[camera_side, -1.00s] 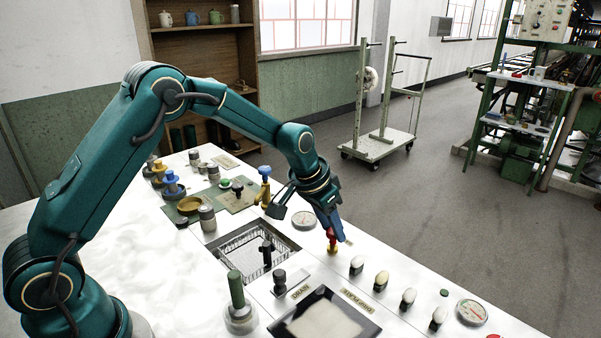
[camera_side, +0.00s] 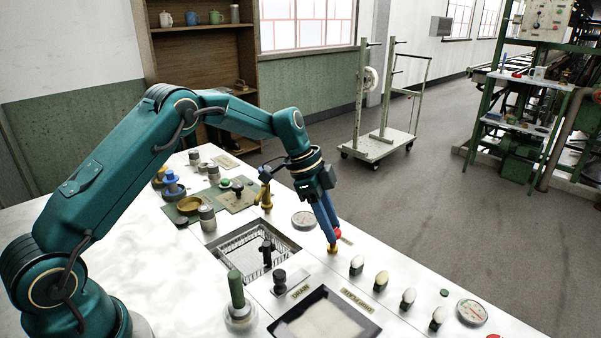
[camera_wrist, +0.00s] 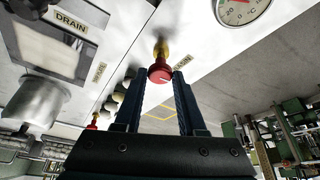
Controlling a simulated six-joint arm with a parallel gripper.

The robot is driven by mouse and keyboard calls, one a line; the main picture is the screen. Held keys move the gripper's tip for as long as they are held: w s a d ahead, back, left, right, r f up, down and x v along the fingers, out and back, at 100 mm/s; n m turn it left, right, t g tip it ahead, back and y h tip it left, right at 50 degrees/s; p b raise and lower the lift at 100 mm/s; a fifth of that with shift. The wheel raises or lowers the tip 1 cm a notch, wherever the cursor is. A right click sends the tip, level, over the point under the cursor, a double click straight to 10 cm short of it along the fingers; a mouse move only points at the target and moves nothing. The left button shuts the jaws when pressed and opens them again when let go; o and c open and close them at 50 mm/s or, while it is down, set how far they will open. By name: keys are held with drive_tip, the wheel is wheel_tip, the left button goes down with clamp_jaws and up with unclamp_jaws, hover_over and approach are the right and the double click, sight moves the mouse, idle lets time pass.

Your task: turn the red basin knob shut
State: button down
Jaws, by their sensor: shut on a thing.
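The red knob (camera_side: 337,233) sits on a short brass stem at the back edge of the white worktop, beside the basin. It also shows in the wrist view (camera_wrist: 160,74), with a pale line across its red face. My gripper (camera_side: 332,237) has come down to it from above, and its blue fingers reach the knob. In the wrist view the two fingers (camera_wrist: 158,80) stand one on each side of the knob, shut on it. The contact faces are partly hidden. The label beside the knob is partly covered by a finger.
A basin with a wire basket (camera_side: 240,262) lies left of the knob. Several pale knobs (camera_side: 381,280) line the edge to the right.

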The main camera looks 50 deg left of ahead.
drive_tip(key=shift+a+m+g, duration=0.15)
drive_tip(key=shift+m+g, duration=0.15)
drive_tip(key=shift+m, duration=0.5)
drive_tip(key=shift+f, duration=0.1)
drive_tip(key=c, duration=0.5)
unclamp_jaws()
drive_tip(key=v, duration=0.5)
